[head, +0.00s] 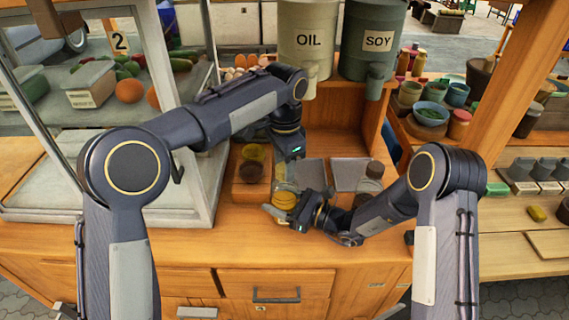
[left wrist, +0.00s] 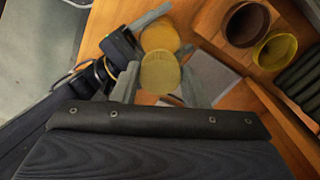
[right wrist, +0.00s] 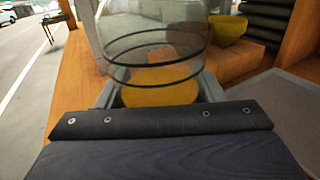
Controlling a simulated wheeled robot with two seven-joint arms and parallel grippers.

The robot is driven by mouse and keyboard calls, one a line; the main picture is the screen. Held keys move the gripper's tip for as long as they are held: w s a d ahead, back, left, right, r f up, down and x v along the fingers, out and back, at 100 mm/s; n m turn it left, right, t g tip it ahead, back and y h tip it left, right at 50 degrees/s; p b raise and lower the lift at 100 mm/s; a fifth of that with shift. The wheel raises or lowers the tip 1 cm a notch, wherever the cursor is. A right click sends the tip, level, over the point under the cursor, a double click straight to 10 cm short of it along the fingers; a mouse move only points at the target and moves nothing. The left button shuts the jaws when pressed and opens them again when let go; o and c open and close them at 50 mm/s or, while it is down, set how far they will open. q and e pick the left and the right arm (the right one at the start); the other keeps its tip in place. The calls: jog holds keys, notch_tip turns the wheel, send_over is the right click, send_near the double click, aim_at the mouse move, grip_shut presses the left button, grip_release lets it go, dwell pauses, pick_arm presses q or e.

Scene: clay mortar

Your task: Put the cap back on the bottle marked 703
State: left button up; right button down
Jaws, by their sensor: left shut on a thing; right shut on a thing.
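My right gripper (head: 281,205) is shut on a clear ringed bottle with yellow in its lower part (head: 286,198). The right wrist view shows its clear upper wall (right wrist: 155,40) and the yellow (right wrist: 160,90) between the fingers. My left gripper (head: 284,178) points down just above it, shut on a round yellow piece (left wrist: 160,72), which looks like the cap. In the left wrist view another yellow disc (left wrist: 160,37) lies beyond it, by my right fingers. I cannot tell whether cap and bottle touch. No number 703 is readable. The fingers partly hide the bottle in the head view.
Yellow and brown bowls (head: 251,163) sit in a wooden holder to the left. Grey panels (head: 348,173) lie behind. A clear bottle with a dark top (head: 372,178) stands to the right, near my right forearm. OIL (head: 306,45) and SOY (head: 373,45) containers stand above. The front counter is mostly clear.

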pick_arm(q)
jog(key=shift+m, duration=1.2)
jog(key=o, duration=1.2)
jog(key=shift+c, duration=0.2)
jog(key=shift+r, duration=0.1)
notch_tip(320, 180, up, 12)
pick_arm(e)
jog(key=shift+c, duration=1.4)
grip_release()
